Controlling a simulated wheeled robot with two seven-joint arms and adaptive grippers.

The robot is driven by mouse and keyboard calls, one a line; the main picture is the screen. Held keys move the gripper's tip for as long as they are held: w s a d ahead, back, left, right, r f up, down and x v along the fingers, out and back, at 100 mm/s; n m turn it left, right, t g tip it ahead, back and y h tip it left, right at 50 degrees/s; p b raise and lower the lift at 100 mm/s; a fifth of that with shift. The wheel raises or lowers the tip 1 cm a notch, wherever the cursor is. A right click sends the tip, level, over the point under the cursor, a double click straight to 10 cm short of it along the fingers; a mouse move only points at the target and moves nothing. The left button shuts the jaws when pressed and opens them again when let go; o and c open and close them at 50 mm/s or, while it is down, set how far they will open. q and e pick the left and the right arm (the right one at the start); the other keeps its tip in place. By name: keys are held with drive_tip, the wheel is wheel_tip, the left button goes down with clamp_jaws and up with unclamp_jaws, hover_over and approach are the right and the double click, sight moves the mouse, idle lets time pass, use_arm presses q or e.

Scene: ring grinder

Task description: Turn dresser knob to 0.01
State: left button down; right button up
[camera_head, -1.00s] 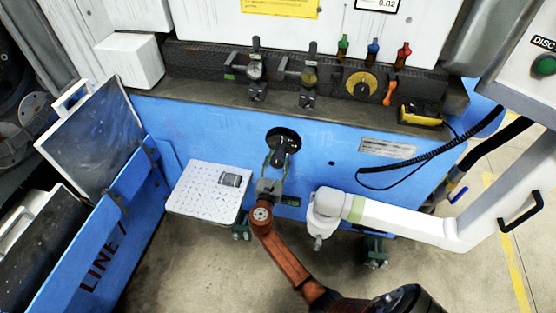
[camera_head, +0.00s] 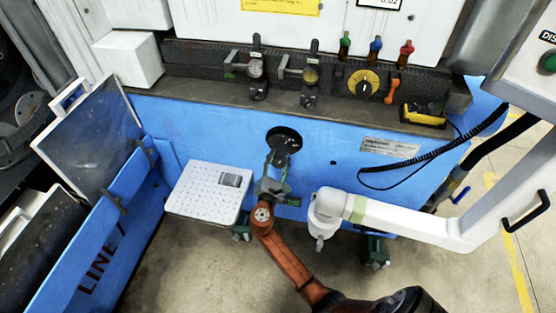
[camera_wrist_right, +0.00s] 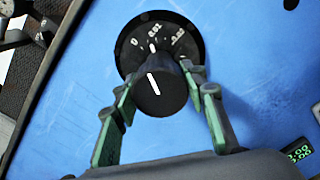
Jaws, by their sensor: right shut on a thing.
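The dresser knob (camera_wrist_right: 160,90) is a black round knob on a black dial plate (camera_wrist_right: 187,27) marked 0, 0.01 and 0.02. The white line on its cap leans up and left. A short white mark sits just below the 0.01 label. In the head view the plate (camera_head: 284,138) is set in the blue machine front. My right gripper (camera_wrist_right: 183,75) has its green-padded fingers on either side of the knob, shut on it; it also shows in the head view (camera_head: 277,163), where it hides most of the knob. My left gripper is in neither view.
A white perforated tray (camera_head: 200,192) stands left of the knob, and a white jointed arm (camera_head: 400,220) reaches in from the right. Above is a ledge with gauges, a yellow dial (camera_head: 364,83) and a yellow device (camera_head: 422,116). A black coiled cable hangs at right.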

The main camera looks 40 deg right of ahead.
drive_tip(key=shift+m+b, duration=0.3)
drive_tip(key=shift+m, duration=0.6)
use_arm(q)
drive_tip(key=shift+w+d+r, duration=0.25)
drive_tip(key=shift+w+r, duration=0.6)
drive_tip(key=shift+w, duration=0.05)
use_arm(e)
drive_tip(key=shift+m, duration=0.5)
drive_tip(key=o, duration=1.2)
drive_tip(key=v, duration=1.2)
